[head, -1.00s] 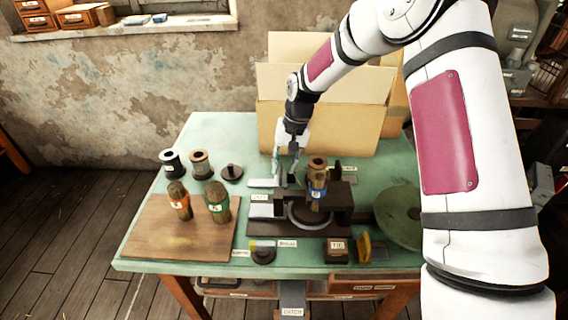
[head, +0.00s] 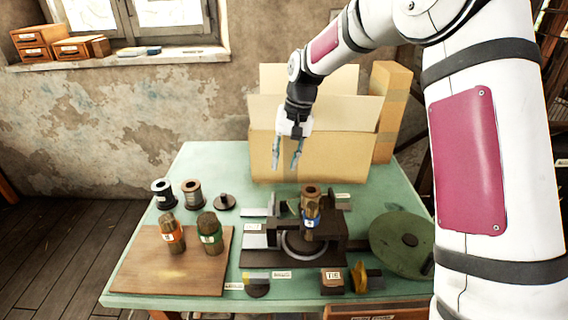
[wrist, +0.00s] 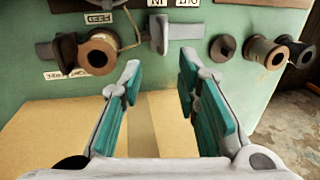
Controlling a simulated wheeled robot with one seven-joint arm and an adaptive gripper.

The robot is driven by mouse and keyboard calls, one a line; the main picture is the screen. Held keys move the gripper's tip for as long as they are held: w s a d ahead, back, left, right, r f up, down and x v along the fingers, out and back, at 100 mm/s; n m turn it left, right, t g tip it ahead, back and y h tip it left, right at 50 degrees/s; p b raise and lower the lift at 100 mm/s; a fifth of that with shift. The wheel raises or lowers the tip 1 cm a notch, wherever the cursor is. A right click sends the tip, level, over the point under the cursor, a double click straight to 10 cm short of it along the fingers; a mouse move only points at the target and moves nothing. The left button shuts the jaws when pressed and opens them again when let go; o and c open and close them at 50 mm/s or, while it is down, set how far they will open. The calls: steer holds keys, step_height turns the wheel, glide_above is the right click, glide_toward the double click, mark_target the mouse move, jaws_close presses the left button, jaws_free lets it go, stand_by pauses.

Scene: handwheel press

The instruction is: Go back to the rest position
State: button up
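My gripper (head: 287,152) hangs above the back of the green table, in front of the cardboard box. Its fingers are apart, with nothing between them. In the wrist view my gripper (wrist: 165,95) also shows open and empty, with teal finger pads. The handwheel press (head: 300,240) stands on the table below and in front of my gripper, with a blue-banded brown piece (head: 311,207) upright in it. My gripper is clear of the press.
An open cardboard box (head: 310,157) stands at the back of the table. A wooden board (head: 150,275) with two banded bottles is at the left. Two spools (head: 192,194) stand behind it. A green disc (head: 401,244) lies at the right, near my arm.

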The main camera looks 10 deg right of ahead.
steer(key=s+d+r+n+t+h, duration=0.1)
steer(key=s+d+r+t+h, duration=0.15)
steer(key=s+r, duration=1.35)
steer(key=s+d+f+t, duration=0.1)
steer(key=s, duration=0.8)
steer(key=s+d+n+t, duration=0.1)
steer(key=s+d, duration=0.1)
steer(key=s, duration=0.8)
steer(key=shift+d+f, duration=0.15)
steer(key=shift+f, duration=0.25)
